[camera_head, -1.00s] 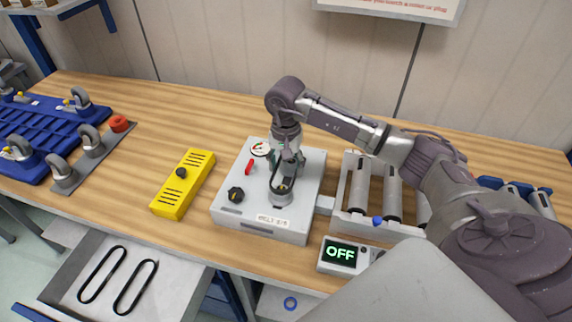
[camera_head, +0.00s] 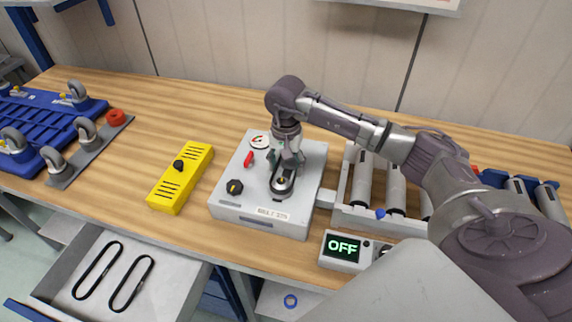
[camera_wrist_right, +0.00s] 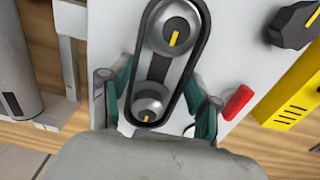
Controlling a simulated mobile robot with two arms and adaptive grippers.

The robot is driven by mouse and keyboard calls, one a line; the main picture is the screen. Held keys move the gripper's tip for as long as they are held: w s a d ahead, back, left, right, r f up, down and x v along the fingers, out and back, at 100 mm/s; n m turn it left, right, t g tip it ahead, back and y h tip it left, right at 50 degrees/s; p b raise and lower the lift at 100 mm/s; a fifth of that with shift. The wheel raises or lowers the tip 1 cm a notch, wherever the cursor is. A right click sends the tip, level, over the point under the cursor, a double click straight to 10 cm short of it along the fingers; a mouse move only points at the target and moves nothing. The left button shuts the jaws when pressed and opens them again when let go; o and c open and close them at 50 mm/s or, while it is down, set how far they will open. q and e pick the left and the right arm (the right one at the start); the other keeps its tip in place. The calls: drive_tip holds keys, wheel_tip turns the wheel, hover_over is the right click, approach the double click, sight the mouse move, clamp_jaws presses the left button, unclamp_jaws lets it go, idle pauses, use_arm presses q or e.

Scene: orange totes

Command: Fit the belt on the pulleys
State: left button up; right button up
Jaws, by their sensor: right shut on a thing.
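The black belt (camera_wrist_right: 133,60) is a loop lying around both metal pulleys, the larger one (camera_wrist_right: 172,25) and the smaller one (camera_wrist_right: 150,103), in the right wrist view. In the head view the belt (camera_head: 283,193) sits on the grey machine box (camera_head: 228,207), labelled on its front. My right gripper (camera_head: 288,160) points down at the rear pulley. How deep the belt sits cannot be told. My left gripper is not in view.
A red lever (camera_head: 248,159) and a black knob (camera_head: 234,187) are on the box. A yellow block (camera_head: 172,192) stands left. A display (camera_head: 342,248) reads OFF. Rollers (camera_head: 395,190) are right. An open drawer (camera_head: 165,295) holds two black belts.

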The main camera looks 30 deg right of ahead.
drive_tip(key=shift+f+b, duration=0.35)
drive_tip(key=shift+f, duration=0.1)
idle(0.5)
drive_tip(key=o, duration=1.2)
drive_tip(key=shift+c, duration=0.2)
drive_tip(key=shift+r, duration=0.15)
wheel_tip(320, 180, up, 7)
drive_tip(key=p, duration=0.3)
idle(0.7)
drive_tip(key=shift+f, duration=0.2)
idle(0.3)
